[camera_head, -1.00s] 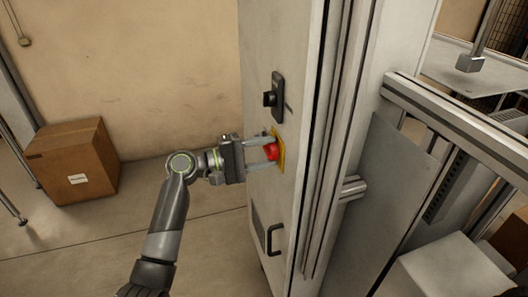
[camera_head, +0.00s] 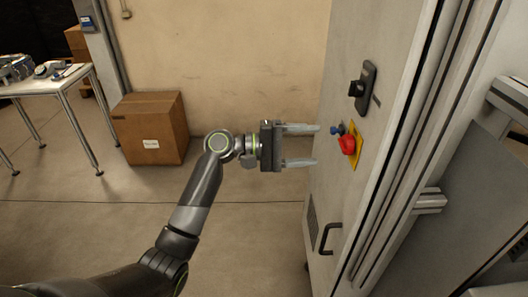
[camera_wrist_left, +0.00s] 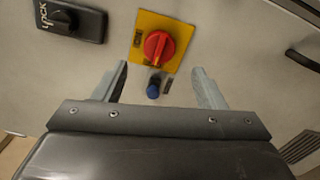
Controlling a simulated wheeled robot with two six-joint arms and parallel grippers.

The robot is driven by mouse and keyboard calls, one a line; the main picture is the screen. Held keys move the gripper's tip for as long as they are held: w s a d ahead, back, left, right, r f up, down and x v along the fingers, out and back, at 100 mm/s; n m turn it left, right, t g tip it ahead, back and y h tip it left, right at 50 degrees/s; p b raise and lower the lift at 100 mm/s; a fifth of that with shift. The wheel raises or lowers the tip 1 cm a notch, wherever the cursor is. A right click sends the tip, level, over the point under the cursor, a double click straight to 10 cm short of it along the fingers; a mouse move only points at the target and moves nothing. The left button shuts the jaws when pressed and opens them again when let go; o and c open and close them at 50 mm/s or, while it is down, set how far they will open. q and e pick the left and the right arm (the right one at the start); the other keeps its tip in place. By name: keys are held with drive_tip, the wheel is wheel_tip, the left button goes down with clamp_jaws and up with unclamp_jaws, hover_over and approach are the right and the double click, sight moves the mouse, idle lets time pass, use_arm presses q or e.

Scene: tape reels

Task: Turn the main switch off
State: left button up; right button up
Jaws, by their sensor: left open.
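The main switch is a red rotary knob (camera_head: 347,144) on a yellow plate (camera_head: 356,158) on the pale cabinet's face. The wrist view shows the knob (camera_wrist_left: 158,47) and the yellow plate (camera_wrist_left: 180,31) face on, above my fingers. Dark marks beside the knob are too small to read surely. My left gripper (camera_head: 317,145) is open and empty. Its two fingers point at the knob and stand a little apart from it, to its left in the head view. In the wrist view the fingertips lie to either side, just below the knob. My right gripper is not in view.
A blue button (camera_wrist_left: 153,88) sits beside the yellow plate. A black lock handle (camera_head: 361,88) is above the switch and a black pull handle (camera_head: 329,238) below. A cardboard box (camera_head: 150,128) stands by the wall. Floor left of the cabinet is free.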

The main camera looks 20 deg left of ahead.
use_arm(q)
drive_tip(key=b+v, duration=0.3)
drive_tip(key=v, duration=0.7)
